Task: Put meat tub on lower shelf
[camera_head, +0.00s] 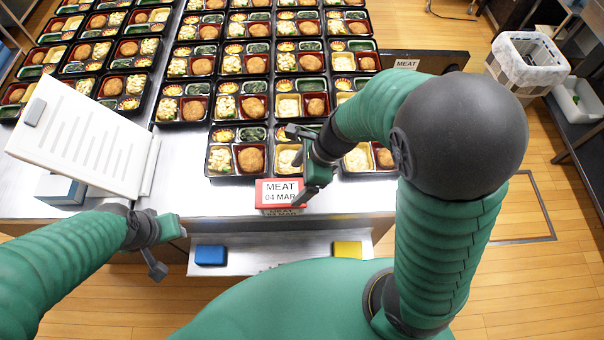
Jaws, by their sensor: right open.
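The meat tub (278,191) is a red box with a white label reading "MEAT 04 MAR". It sits at the front edge of the steel table, in front of the bento trays. My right gripper (294,167) is open at the tub's right end; one finger overlaps the tub's right edge in the picture, and I cannot tell if it touches. The lower shelf (280,256) is a steel ledge below the table front. My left gripper (163,248) is open and empty, left of the shelf.
A blue block (210,255) and a yellow block (347,249) sit at the shelf's left and right, with free room between. Rows of filled bento trays (237,174) cover the table. A white tilted panel (82,135) stands at left. A white basket (527,62) is at far right.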

